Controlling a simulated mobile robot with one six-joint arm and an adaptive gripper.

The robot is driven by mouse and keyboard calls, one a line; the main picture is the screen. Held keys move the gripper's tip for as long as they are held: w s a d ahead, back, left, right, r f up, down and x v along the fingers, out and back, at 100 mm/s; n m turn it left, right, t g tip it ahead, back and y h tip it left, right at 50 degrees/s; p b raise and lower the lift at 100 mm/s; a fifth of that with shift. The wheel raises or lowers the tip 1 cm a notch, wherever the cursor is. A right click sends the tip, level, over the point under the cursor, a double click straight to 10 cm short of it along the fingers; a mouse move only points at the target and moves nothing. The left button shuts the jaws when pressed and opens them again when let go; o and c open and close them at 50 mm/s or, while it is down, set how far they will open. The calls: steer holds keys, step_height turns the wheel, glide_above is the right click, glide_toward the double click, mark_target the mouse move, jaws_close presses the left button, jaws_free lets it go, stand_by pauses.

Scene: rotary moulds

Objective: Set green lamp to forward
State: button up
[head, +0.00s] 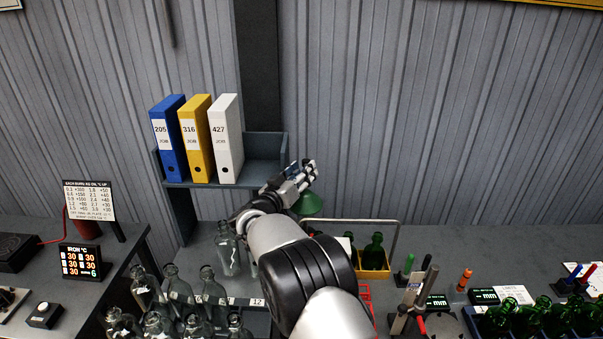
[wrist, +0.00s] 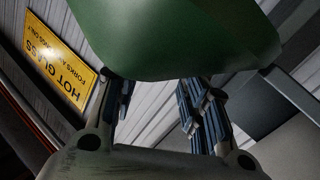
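The green lamp (head: 309,204) has a cone-shaped green shade and shows just under my gripper in the head view, right of the wall shelf. My gripper (head: 308,170) is raised above the bench and points up and to the right. In the wrist view the green shade (wrist: 180,38) fills the top, close to the camera, and covers the fingertips. The two fingers (wrist: 160,92) stand apart, with grey wall showing between them. I cannot tell whether they touch the lamp. The lamp's arm and base are hidden.
A shelf (head: 262,173) with blue, yellow and white binders is left of my gripper. Clear bottles (head: 207,290) crowd the bench below. Green bottles (head: 374,250) stand in a yellow crate to the right. A yellow hot glass sign (wrist: 60,62) shows in the wrist view.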

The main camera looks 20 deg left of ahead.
steer(key=shift+s, duration=0.1)
steer(key=s+a, duration=0.2)
steer(key=s, duration=0.9)
steer(key=shift+s+a, duration=0.15)
steer(key=shift+s, duration=0.2)
steer(key=w+d+r+g+y+b, duration=0.1)
steer(key=w+d+r+y+b, duration=0.35)
steer(key=r, duration=0.45)
steer(key=s+d+r+n+g+y, duration=0.2)
steer(key=s+d+g+y, duration=0.15)
steer(key=s+d, duration=0.45)
steer(key=s+d+f+m+g+h+b, duration=0.1)
steer(key=s+d+f+g, duration=0.1)
steer(key=s+d+f, duration=0.3)
steer(key=s+d+f+m+g+h+b, duration=0.1)
steer(key=s+d+f, duration=0.4)
steer(key=s+d, duration=0.8)
steer(key=s+d+f+m+g+h+b, duration=0.1)
steer(key=s+d+f+g, duration=0.4)
steer(key=s+d, duration=0.5)
steer(key=s+f+h+b, duration=0.1)
steer(key=s+b, duration=0.1)
steer(key=s, duration=0.3)
steer(key=shift+s+m+h, duration=0.25)
steer(key=shift+m+h, duration=0.05)
